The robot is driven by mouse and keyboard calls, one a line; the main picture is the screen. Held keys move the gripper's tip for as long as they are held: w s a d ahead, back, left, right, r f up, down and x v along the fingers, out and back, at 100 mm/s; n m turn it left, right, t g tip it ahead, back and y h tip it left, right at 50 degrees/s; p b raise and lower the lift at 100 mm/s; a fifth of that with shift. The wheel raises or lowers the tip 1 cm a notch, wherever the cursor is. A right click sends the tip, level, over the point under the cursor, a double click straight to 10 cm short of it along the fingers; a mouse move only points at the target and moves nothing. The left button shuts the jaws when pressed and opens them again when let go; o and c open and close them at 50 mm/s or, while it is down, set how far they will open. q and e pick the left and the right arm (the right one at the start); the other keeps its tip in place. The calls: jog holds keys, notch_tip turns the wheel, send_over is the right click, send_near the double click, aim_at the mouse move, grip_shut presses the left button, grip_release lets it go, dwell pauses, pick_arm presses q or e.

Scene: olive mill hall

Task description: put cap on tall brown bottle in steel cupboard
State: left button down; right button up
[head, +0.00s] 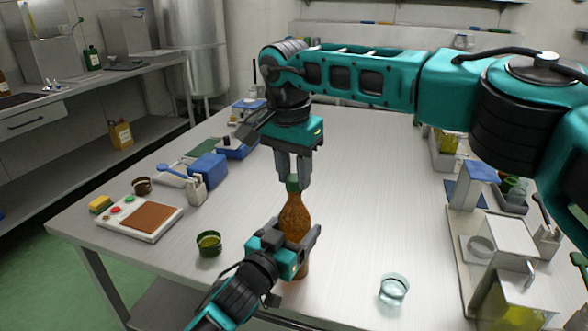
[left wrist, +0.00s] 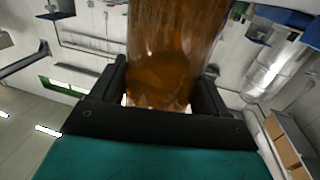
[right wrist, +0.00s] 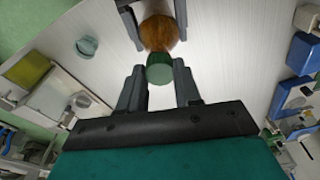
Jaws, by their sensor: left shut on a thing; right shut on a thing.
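The tall brown bottle (head: 294,217) stands upright near the front of the steel table, in the middle of the head view. My left gripper (head: 298,242) is shut around its body, which fills the top middle of the left wrist view (left wrist: 168,60). A green cap (head: 292,184) is at the bottle's mouth. My right gripper (head: 292,178) points down from above and is shut on the cap. In the right wrist view the cap (right wrist: 160,69) lines up with the bottle (right wrist: 159,33). I cannot tell whether it is seated. No steel cupboard can be made out.
A dark green cup (head: 209,243) stands left of the bottle and a clear glass (head: 394,289) stands right of it. A white tray with a brown pad (head: 146,215) and blue boxes (head: 208,168) line the left side. Equipment (head: 505,245) crowds the right edge.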

jog(key=m, duration=0.3)
jog(key=shift+m, duration=0.4)
jog(key=m, duration=0.4)
jog(key=shift+w+a+g+h, duration=0.1)
jog(key=shift+g+h, duration=0.2)
jog(key=shift+g, duration=0.1)
jog(key=m, duration=0.7)
jog(key=shift+g, duration=0.4)
jog(key=m, duration=0.7)
jog(key=shift+m+g, duration=0.3)
jog(key=shift+g, duration=0.1)
jog(key=m+y, duration=0.1)
jog(key=m, duration=0.6)
jog(key=shift+w, duration=0.1)
jog(key=o, duration=1)
